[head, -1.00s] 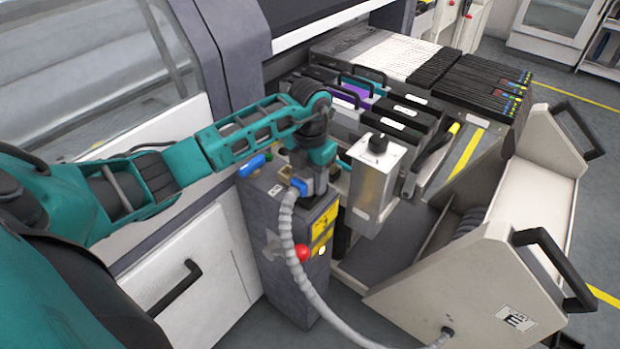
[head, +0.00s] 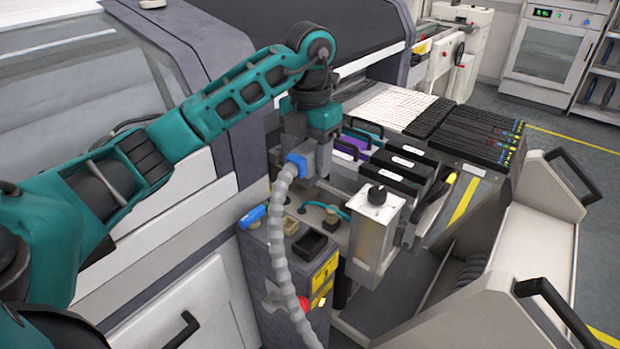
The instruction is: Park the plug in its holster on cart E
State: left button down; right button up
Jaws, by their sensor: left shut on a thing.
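My left gripper (head: 308,158) is shut on the blue plug (head: 297,164), whose grey ribbed hose (head: 278,225) hangs down in front. The plug is held in the air above the dark grey post (head: 285,285), clear of its top. A black socket (head: 310,244) on top of the post is uncovered. Cart E (head: 475,318) is the pale trolley at the right, cut off by the lower edge. I cannot make out a holster on it for certain. My right gripper is not in view.
A metal box (head: 373,235) with a black knob stands right of the post. Black and purple feeders (head: 400,165) fill the rack behind it. A blue handle (head: 252,216) and a red button (head: 303,304) are on the post. Grey floor shows at the far right.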

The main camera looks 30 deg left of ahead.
aim_at(310, 145)
pick_arm(q)
jog(key=shift+r, duration=2.15)
